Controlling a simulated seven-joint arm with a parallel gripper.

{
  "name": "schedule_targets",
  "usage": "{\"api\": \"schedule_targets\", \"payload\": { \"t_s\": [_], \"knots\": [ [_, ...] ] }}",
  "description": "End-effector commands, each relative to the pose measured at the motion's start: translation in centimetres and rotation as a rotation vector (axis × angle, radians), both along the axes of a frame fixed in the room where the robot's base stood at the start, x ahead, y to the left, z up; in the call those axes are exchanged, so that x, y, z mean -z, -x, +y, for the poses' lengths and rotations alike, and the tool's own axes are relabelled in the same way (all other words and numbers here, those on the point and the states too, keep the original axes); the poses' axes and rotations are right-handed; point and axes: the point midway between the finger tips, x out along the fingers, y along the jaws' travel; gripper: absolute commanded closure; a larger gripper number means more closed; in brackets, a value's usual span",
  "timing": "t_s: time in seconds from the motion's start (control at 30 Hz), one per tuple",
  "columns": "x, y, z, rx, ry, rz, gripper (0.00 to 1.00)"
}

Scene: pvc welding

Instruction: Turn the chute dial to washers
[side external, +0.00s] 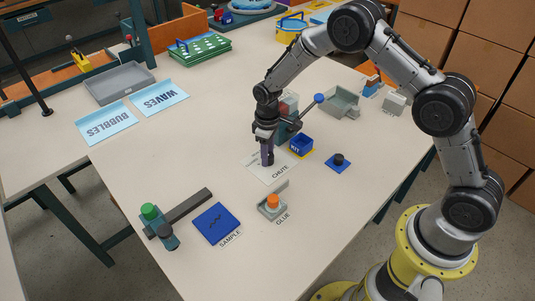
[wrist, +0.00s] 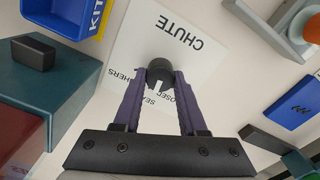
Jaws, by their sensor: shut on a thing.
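The chute dial (wrist: 160,72) is a dark round knob in the middle of a white card (wrist: 190,28) printed CHUTE. In the wrist view the card is upside down, and parts of the words for washers, a word starting SEA, and closed show around the fingers. A short white mark on the dial points toward my gripper's base, near SEA. My gripper (wrist: 158,78) has its two purple fingers shut on the dial, one on each side. In the side view my gripper (side external: 267,160) points straight down onto the card (side external: 270,172), and the dial is mostly hidden.
A blue KIT bin (side external: 301,144) and a teal housing with a blue-knobbed lever (side external: 319,98) stand close behind my gripper. A black knob on a blue plate (side external: 338,161), the glue holder (side external: 272,205) and the blue sample pad (side external: 217,224) lie around. The table's left-middle is clear.

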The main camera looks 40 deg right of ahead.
Motion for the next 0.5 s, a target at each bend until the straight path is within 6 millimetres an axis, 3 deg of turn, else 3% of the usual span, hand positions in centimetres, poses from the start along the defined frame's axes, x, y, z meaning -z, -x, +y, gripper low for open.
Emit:
{"api": "schedule_targets", "payload": {
  "t_s": [0.5],
  "knots": [
    [-0.08, 0.06, -0.21, 0.491, 0.001, 0.003, 1.0]
  ]
}}
